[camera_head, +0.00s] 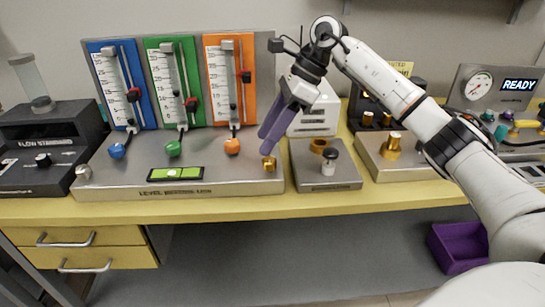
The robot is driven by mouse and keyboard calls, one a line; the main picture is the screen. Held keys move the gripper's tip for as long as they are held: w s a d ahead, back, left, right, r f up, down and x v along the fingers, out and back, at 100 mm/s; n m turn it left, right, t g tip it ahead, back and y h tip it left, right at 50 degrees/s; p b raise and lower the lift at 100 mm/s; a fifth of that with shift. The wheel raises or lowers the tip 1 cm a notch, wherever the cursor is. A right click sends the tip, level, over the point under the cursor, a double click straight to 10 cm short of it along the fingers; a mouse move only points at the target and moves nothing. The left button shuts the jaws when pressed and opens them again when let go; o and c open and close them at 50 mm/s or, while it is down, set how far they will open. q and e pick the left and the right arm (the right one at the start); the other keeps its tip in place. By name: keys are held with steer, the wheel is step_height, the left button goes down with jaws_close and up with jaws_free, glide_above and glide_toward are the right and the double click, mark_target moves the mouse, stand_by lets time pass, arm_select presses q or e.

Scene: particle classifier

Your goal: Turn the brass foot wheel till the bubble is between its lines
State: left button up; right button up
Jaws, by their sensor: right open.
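The brass foot wheel (269,164) stands at the right end of the grey metal base (230,185). The green bubble level (175,174) lies on the front of that base, left of the wheel. Its bubble and lines are too small to read. My right gripper (268,147), with purple fingers, reaches down from the upper right and is open. My left gripper is not in view.
Blue (110,80), green (170,80) and orange (229,80) gauge panels stand behind the base, with coloured knobs in front. A purple bin (460,247) is below the table.

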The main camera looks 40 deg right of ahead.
mark_target(270, 159)
steer(key=s+d+r+h, duration=0.1)
steer(key=d+h, duration=0.1)
steer(key=d, duration=0.3)
steer(key=x, duration=0.9)
steer(key=shift+w+a, duration=0.1)
steer(key=shift+a, duration=0.2)
steer(key=c, duration=1.1)
steer(key=shift+o, duration=0.2)
steer(key=shift+r+m, duration=0.1)
steer(key=shift+m, duration=0.3)
